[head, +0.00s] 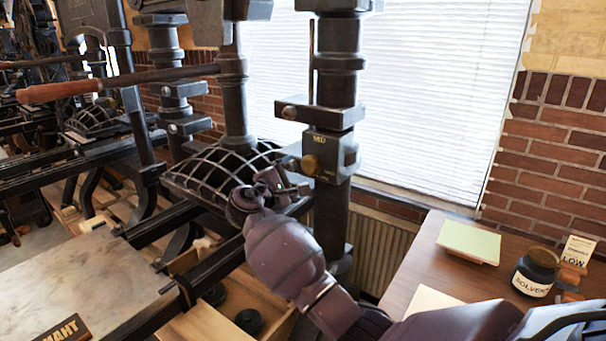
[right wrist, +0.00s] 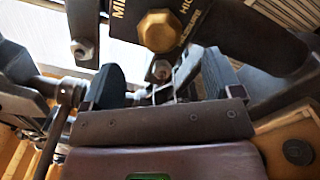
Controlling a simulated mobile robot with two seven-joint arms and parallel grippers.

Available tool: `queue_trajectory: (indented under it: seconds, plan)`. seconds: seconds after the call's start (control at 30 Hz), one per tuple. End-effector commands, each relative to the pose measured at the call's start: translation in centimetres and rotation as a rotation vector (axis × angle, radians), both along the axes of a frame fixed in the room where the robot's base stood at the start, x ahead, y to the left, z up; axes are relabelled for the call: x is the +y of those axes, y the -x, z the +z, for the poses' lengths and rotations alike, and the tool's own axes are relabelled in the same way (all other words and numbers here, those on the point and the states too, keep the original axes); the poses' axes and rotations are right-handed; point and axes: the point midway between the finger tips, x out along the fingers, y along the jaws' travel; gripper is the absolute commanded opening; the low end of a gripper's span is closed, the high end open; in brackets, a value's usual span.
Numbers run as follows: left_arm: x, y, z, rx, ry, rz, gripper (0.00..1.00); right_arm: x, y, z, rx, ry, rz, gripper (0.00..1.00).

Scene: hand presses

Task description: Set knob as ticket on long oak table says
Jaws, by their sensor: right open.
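The knob (head: 311,165) is a brass, many-sided dial on a dark block on the press column, under a label reading MID. It also shows in the right wrist view (right wrist: 158,30), with partly seen lettering around it; I cannot tell its setting. The ticket (head: 575,256) stands on the brown wooden table (head: 408,267) at the right and reads LOW. My right gripper (head: 283,180) is just left of the knob. In the right wrist view its two dark fingers (right wrist: 160,78) are apart and empty, with the knob beyond them. My left gripper is not in view.
A solvent jar (head: 534,272) and a pale green pad (head: 469,242) share the table. A long wood-handled bar (head: 125,81) crosses the press at left. A pale stone slab (head: 85,285) and an open wooden drawer (head: 225,312) lie below.

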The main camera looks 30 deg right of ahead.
Motion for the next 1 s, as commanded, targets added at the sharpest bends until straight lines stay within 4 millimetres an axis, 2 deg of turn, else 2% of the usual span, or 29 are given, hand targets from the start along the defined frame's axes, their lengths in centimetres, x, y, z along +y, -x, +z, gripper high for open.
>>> queue_trajectory:
  seconds: [0.1, 0.23, 0.83, 0.93, 1.0]
  plan:
    - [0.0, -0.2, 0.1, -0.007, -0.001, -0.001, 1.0, 1.2, 0.5, 0.0, -0.001, 0.0, 0.0, 0.85]
    - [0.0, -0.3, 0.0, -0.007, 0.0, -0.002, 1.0, 1.8, 0.7, 0.0, 0.0, 0.0, 0.0, 0.85]
    - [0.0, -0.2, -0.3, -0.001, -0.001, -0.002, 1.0, 1.9, 0.8, 0.0, -0.015, -0.006, 0.0, 0.85]
    - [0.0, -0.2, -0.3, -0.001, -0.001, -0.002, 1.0, 2.1, 0.3, 0.2, -0.076, -0.021, 0.032, 0.85]
    - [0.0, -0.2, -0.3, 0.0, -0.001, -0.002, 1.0, 2.6, -0.7, 0.2, -0.148, -0.066, 0.104, 0.85]
